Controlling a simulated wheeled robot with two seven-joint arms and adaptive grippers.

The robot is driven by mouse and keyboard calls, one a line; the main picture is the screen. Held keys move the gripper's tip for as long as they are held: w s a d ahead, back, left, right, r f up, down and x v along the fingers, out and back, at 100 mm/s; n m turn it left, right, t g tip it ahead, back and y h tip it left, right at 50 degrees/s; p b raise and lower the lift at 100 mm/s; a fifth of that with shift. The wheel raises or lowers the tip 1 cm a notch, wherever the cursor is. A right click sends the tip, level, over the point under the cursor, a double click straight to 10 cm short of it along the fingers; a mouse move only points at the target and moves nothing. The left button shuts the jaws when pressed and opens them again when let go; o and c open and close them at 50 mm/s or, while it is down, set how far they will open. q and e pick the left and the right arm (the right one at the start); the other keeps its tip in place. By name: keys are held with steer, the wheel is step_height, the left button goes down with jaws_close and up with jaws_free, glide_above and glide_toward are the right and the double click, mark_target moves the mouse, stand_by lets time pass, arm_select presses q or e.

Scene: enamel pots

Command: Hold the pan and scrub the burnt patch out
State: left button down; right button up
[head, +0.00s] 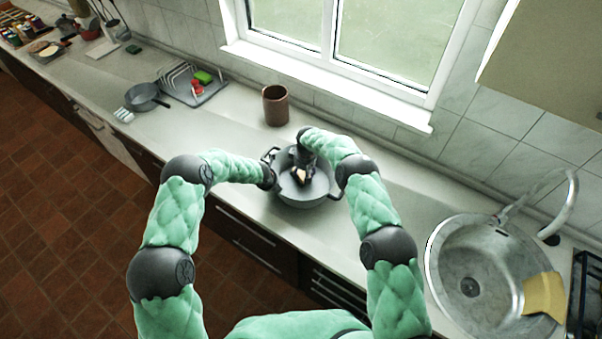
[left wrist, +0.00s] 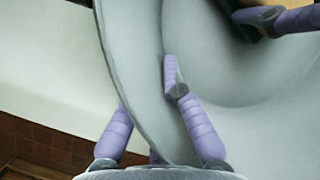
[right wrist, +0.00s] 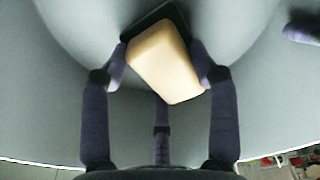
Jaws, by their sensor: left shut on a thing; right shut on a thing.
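The grey pan (head: 318,201) stands on the counter, its handles at the left and lower right. My left gripper (head: 269,178) is at its left side; in the left wrist view, the fingers (left wrist: 148,94) are shut on the pan's rim and wall (left wrist: 135,60). My right gripper (head: 302,168) reaches down into the pan. In the right wrist view, its fingers (right wrist: 162,55) are shut on a cream sponge (right wrist: 165,63) with a dark, straight-edged layer behind it. The sponge is low over the pan floor; contact is unclear. I cannot make out the burnt patch with certainty.
A brown mug (head: 275,106) stands behind the pan. The sink (head: 473,262), with a yellow cloth (head: 544,295), is at the right. Counter is clear between pan and sink.

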steer(key=shift+s+d+f, duration=0.1)
steer(key=shift+s+d, duration=1.15)
steer(key=shift+d, duration=0.3)
steer(key=shift+s+d, duration=1.2)
steer(key=shift+d, duration=0.3)
steer(key=shift+w+a, duration=0.7)
steer(key=shift+a, duration=0.2)
steer(key=shift+w+a, duration=0.7)
steer(key=shift+a, duration=0.15)
steer(key=shift+w+a, duration=0.6)
steer(key=shift+a, duration=0.15)
steer(key=shift+w+a, duration=0.55)
steer(key=shift+a, duration=0.2)
step_height(320, 180, up, 13)
steer(key=d, duration=1)
